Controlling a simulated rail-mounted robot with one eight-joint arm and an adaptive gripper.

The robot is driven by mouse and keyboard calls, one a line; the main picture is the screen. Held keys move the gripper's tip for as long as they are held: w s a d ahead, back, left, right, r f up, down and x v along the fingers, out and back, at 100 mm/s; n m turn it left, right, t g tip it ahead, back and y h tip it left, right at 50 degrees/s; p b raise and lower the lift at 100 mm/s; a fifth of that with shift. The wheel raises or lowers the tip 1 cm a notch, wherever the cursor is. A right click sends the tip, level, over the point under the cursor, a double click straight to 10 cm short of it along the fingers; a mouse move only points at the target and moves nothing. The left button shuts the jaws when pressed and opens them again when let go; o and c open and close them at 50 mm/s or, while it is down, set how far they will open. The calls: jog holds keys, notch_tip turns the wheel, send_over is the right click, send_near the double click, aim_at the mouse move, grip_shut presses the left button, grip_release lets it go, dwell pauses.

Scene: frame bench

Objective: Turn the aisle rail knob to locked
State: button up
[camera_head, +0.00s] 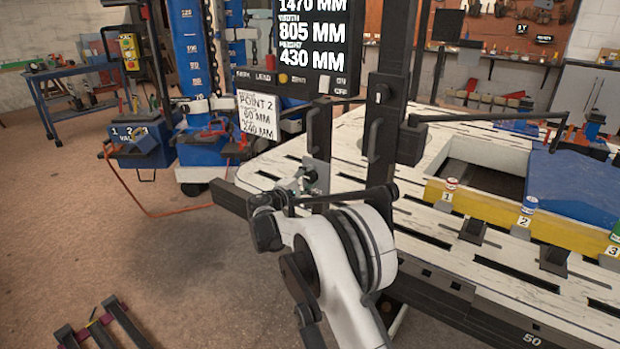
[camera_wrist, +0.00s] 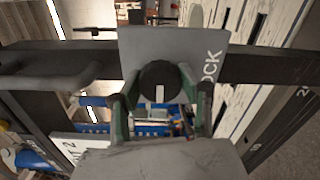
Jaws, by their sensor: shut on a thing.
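The aisle rail knob (camera_wrist: 160,80) is a round black knob with a white pointer line, on a grey plate (camera_wrist: 135,45) in the wrist view. The pointer line runs toward the bottom of that picture. White letters, partly hidden and ending in "OCK", stand on the plate to the right of the knob. My gripper (camera_wrist: 161,92) has its green fingers on either side of the knob and is shut on it. In the head view my gripper (camera_head: 306,180) is at the plate (camera_head: 320,174) on the dark upright; the knob itself cannot be made out there.
A dark rail (camera_wrist: 265,65) crosses behind the plate, with a bar handle (camera_wrist: 50,78) to the left in the wrist view. The slotted white bench (camera_head: 430,225) lies right of my arm. A display (camera_head: 297,40) hangs above. Floor (camera_head: 200,265) to the left is mostly clear.

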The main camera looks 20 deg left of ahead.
dwell(0.4)
jog(key=o, duration=1.2)
jog(key=shift+c, duration=0.2)
jog(key=v, duration=1.2)
